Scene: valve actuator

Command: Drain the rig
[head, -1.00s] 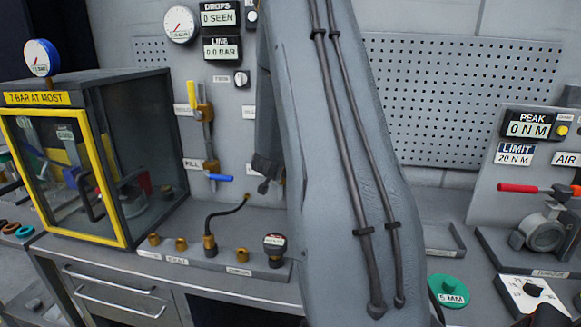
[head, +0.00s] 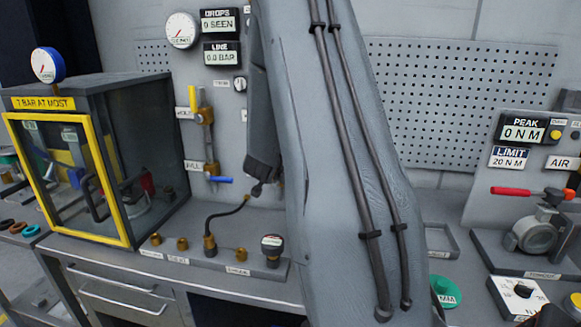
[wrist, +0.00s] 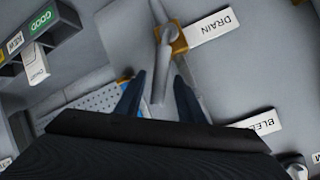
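In the wrist view a valve with a brass body and a grey lever (wrist: 162,60) sits beside a white label reading DRAIN (wrist: 212,25). My gripper (wrist: 160,76) is open, with its two dark fingers on either side of the lever's end. I cannot tell whether either finger touches it. In the head view my arm hides this valve and most of my gripper. The line display (head: 222,54) reads 0.0 bar and the drops display (head: 219,20) reads 0 seen. The fill valve has a blue handle (head: 220,180); another valve has a yellow handle (head: 193,96).
A label starting BLE (wrist: 255,123) is at the lower right of the wrist view, near a round metal part. A yellow-framed cabinet (head: 127,190) stands at the left. Brass fittings and a short black hose (head: 228,211) are on the bench. A red-handled device (head: 538,232) is at the right.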

